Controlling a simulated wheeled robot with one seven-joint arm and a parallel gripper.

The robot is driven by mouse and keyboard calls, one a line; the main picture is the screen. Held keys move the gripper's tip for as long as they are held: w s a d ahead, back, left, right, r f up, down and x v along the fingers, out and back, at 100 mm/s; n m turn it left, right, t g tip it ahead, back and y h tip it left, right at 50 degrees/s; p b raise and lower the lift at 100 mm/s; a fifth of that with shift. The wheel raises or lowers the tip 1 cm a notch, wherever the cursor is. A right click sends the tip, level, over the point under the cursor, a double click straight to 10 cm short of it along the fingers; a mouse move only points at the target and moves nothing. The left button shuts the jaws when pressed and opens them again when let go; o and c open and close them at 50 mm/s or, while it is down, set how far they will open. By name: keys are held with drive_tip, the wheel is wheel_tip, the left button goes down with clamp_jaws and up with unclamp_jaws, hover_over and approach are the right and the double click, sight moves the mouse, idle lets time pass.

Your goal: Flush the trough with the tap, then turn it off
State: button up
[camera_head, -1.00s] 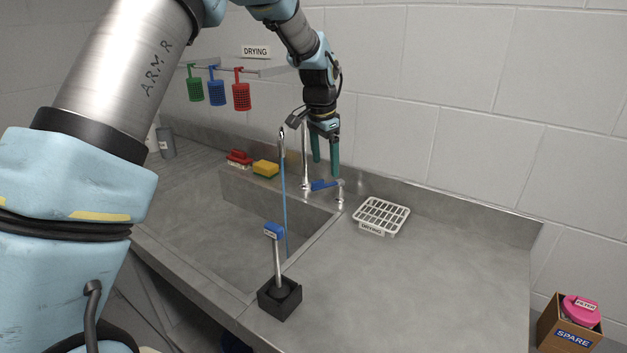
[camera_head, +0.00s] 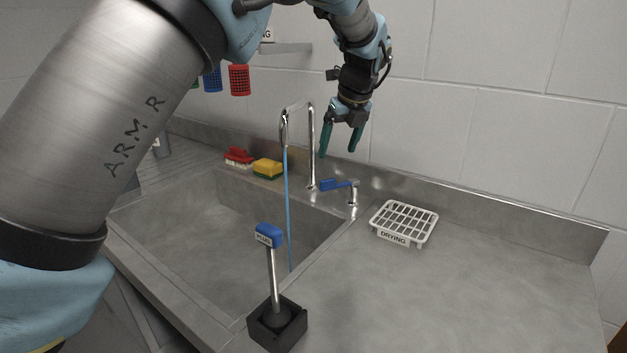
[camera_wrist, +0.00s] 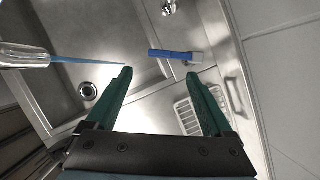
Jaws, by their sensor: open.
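The chrome tap (camera_head: 311,145) has a tall curved spout, and a blue stream of water (camera_head: 287,210) falls from it into the steel trough (camera_head: 215,200). The tap's blue lever (camera_head: 336,185) sticks out to the left from a small chrome post to the right of the spout. The lever also shows in the wrist view (camera_wrist: 170,54), beyond the fingertips. My gripper (camera_head: 339,152) is open and empty, pointing down above the lever and apart from it. In the wrist view the trough's round drain (camera_wrist: 88,91) is uncovered.
A blue-topped plunger tool (camera_head: 270,260) stands in a black holder on the trough's front right rim. A white drying rack (camera_head: 404,222) lies right of the lever. The right counter is mostly clear.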

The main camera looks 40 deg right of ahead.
sight(328, 180)
drive_tip(key=p+x, duration=0.3)
drive_tip(key=x, duration=0.7)
drive_tip(key=shift+w+f, duration=0.2)
drive_tip(key=shift+f, duration=0.1)
drive_tip(key=shift+c, duration=0.2)
clamp_jaws()
idle(0.4)
